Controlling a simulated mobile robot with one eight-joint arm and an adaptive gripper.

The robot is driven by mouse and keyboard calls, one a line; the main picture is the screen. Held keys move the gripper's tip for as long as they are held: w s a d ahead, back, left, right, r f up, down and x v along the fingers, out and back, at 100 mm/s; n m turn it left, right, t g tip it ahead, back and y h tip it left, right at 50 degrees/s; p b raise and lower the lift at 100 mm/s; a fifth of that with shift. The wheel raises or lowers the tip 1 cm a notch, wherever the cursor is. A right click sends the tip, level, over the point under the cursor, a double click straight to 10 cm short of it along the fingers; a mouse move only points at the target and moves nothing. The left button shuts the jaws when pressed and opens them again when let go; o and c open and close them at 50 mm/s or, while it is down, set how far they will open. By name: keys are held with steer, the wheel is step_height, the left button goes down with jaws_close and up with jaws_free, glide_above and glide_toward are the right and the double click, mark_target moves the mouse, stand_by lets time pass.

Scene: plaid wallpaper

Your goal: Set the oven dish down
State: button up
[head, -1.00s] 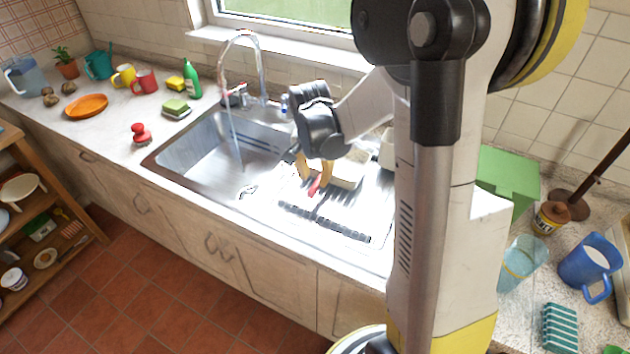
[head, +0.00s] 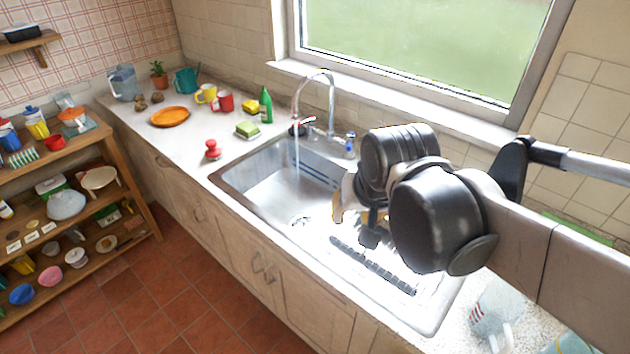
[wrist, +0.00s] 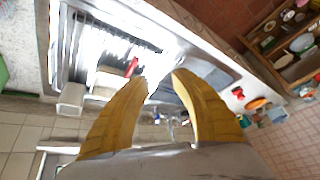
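My gripper (wrist: 161,76) shows two yellow fingers in the wrist view, apart, with a bright gap and nothing held between them. In the head view my gripper (head: 345,212) is partly hidden behind my dark wrist, above the draining side of the sink (head: 405,312). I cannot tell for sure which thing is the oven dish. A dark, low dish (head: 22,33) stands on a small wall shelf at the top left of the head view. A pale boxy thing (wrist: 103,82) lies at the drainer in the wrist view, near a red item (wrist: 132,66).
Water runs from the tap (head: 330,95) into the basin. An orange plate (head: 170,117), mugs, a green bottle (head: 266,105) and a red brush (head: 212,150) stand on the left counter (head: 180,140), which has bare patches. A crowded wooden shelf (head: 130,180) stands at left.

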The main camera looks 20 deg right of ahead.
steer(key=s+a+n+t, duration=0.1)
steer(key=s, duration=0.1)
steer(key=s+a+n, duration=0.2)
steer(key=shift+s+a+t+y, duration=0.1)
steer(key=shift+s+t+y, duration=0.05)
steer(key=shift+t+y, duration=0.2)
stand_by(0.9)
